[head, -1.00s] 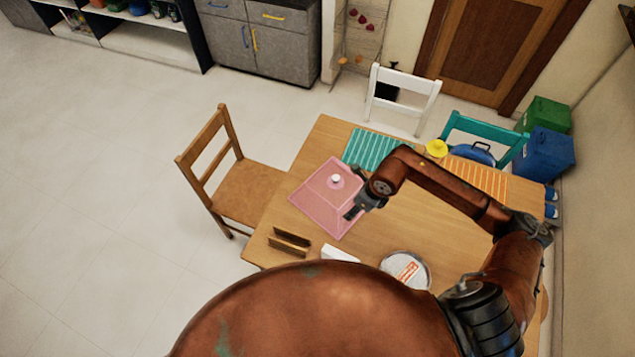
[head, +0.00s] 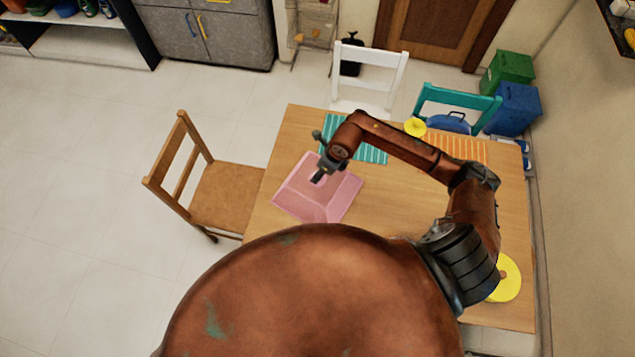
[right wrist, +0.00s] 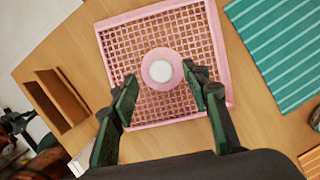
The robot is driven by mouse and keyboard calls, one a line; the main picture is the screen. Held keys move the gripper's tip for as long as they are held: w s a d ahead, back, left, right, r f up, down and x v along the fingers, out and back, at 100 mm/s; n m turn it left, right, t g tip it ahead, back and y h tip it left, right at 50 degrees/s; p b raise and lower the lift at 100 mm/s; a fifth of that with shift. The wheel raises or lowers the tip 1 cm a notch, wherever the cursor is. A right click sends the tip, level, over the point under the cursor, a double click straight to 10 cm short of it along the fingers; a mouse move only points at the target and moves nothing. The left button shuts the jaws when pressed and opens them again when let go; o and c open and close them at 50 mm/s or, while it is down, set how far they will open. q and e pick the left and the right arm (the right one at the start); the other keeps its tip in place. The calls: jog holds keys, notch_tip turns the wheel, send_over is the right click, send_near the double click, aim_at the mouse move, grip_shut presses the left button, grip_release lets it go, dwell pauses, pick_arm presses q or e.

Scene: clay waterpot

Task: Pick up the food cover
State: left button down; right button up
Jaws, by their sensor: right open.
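The food cover (head: 293,197) is a pink mesh dome with a sloped rim, sitting on the wooden table. In the right wrist view, the food cover (right wrist: 180,28) has a white round knob (right wrist: 161,71) on a pink disc at its middle. My right gripper (head: 319,176) is over the cover's top. In the right wrist view, my right gripper (right wrist: 164,84) is open, with one finger on each side of the knob; I cannot tell whether they touch it. My left gripper is not in view.
The wooden table (head: 400,215) holds a teal striped mat (head: 372,152) behind the cover, an orange striped mat (head: 462,149) and a yellow item (head: 415,127). A brown slatted holder (right wrist: 55,100) stands left of the cover. Chairs surround the table.

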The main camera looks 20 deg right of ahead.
aim_at(318, 184)
jog(key=shift+x, duration=1.2)
jog(key=shift+f, duration=0.25)
jog(key=shift+w, duration=0.1)
jog(key=shift+c, duration=1.1)
jog(key=c, duration=0.9)
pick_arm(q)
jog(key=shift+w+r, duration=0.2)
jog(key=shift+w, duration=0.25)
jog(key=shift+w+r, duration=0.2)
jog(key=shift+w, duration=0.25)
pick_arm(e)
grip_shut()
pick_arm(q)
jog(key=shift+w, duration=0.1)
